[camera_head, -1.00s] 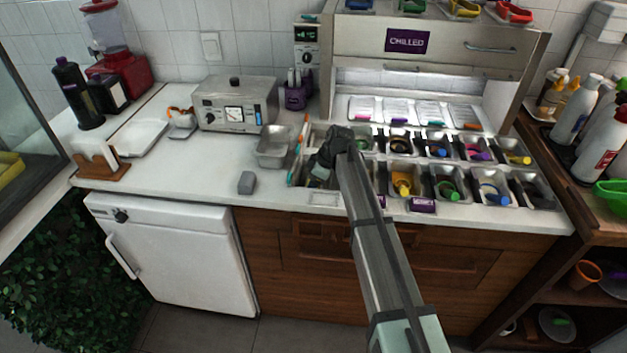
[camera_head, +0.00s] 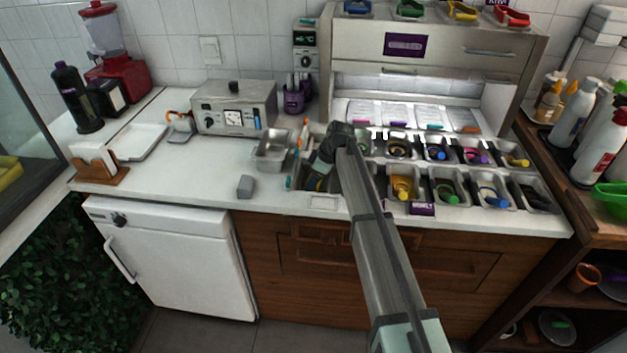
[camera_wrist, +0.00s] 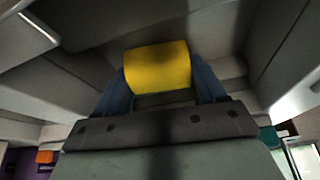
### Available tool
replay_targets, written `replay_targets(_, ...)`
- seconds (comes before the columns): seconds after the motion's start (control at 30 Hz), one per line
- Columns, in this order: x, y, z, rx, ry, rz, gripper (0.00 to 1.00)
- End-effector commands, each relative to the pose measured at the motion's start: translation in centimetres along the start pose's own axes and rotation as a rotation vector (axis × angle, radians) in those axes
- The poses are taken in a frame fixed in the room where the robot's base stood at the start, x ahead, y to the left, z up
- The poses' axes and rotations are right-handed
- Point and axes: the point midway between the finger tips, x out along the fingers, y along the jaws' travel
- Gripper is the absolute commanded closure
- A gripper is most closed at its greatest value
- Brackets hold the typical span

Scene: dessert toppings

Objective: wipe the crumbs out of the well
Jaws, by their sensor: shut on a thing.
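My gripper (camera_wrist: 160,85) is shut on a yellow block-like thing (camera_wrist: 157,66), which looks like a sponge, between its blue fingers in the wrist view. In the head view my gripper (camera_head: 318,178) reaches down into the open well (camera_head: 301,181) at the left end of the topping counter. My arm hides much of the well, and the held sponge barely shows there. Grey walls of the well surround the sponge in the wrist view. I cannot make out any crumbs, and I cannot tell whether the sponge touches the floor of the well.
Several topping bins with coloured-handled scoops (camera_head: 402,187) stand right of the well. A metal pan (camera_head: 273,148) and a grey block (camera_head: 245,186) lie to its left. The chilled cabinet (camera_head: 425,50) rises behind. The white counter (camera_head: 185,180) at left has free room.

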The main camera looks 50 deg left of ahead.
Motion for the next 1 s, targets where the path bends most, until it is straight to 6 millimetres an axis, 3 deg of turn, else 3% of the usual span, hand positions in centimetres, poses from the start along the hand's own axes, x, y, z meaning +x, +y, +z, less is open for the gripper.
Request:
replay_targets(0.77,-0.6,-3.7,2.1,0.0,0.0,-0.001,0.55)
replay_targets(1.0,-0.6,-3.7,2.2,0.0,-0.002,-0.002,0.55)
